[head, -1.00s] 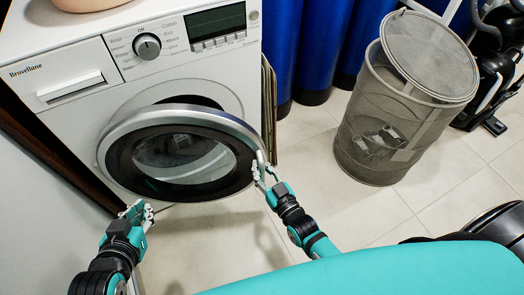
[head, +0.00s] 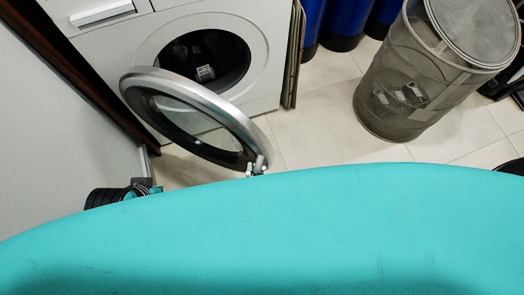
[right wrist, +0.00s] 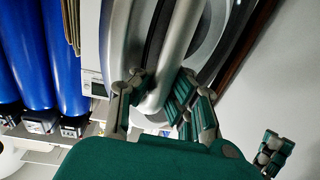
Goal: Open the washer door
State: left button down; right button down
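The white washer (head: 270,60) stands at the back in the head view. Its round door (head: 195,95), with a silver rim and dark glass, is swung wide open toward me, and the dark drum opening shows behind it. My right gripper (head: 257,166) is at the door's free edge, low on the right. In the right wrist view its fingers (right wrist: 160,100) lie on both sides of the silver rim (right wrist: 172,60) and appear closed on it. My left gripper (head: 142,186) is mostly hidden behind my teal body; it also shows in the right wrist view (right wrist: 275,150), apart from the door.
A mesh basket (head: 420,80) with a lid stands on the tiled floor to the right. Blue cylinders (head: 345,20) stand behind. A pale wall or panel (head: 60,140) is close on the left. Floor between the washer and basket is clear.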

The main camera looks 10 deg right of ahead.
jog(key=shift+s+d+f, duration=0.1)
jog(key=shift+s+f, duration=0.15)
jog(key=shift+s, duration=0.5)
jog(key=c, duration=1.5)
grip_release()
jog(key=shift+s+d, duration=0.1)
jog(key=shift+o, duration=1.4)
jog(key=shift+r, duration=0.1)
jog(key=shift+a, duration=0.2)
jog(key=v, duration=1.1)
jog(key=shift+s, duration=0.4)
